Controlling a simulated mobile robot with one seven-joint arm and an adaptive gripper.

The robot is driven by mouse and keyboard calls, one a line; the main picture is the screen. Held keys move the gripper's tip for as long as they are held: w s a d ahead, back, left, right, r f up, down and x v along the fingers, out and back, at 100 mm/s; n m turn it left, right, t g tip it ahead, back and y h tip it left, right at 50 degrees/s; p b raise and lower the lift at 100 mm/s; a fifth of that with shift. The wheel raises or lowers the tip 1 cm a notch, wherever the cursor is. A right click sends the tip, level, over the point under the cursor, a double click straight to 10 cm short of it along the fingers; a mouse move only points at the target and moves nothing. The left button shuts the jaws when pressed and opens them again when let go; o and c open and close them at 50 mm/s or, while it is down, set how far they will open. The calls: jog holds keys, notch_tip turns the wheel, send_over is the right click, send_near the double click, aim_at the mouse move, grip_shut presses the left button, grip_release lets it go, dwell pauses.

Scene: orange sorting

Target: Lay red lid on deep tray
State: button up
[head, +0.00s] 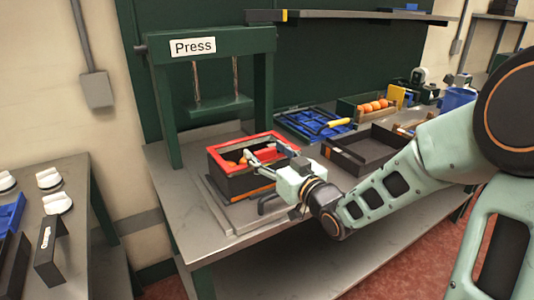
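The deep tray (238,186) is a dark box on the table under the press, with an orange strip low on its near side. The red lid (236,143) shows as a red frame along the tray's top edges. I cannot tell whether it is fully seated. Several oranges (231,163) show inside the red outline. My gripper (251,156) reaches in from the right, with its fingers over the tray at the red frame's right part. The fingers and wrist hide the near right corner, and I cannot tell whether they hold the lid.
A green press (210,38) stands over the tray's back left. To the right are an empty dark tray (345,160), a blue tray (300,122) and a crate of oranges (358,108). A side table (74,185) stands left.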

dwell(0.3)
notch_tip(320, 180, up, 9)
jog(key=p, duration=0.7)
dwell(0.4)
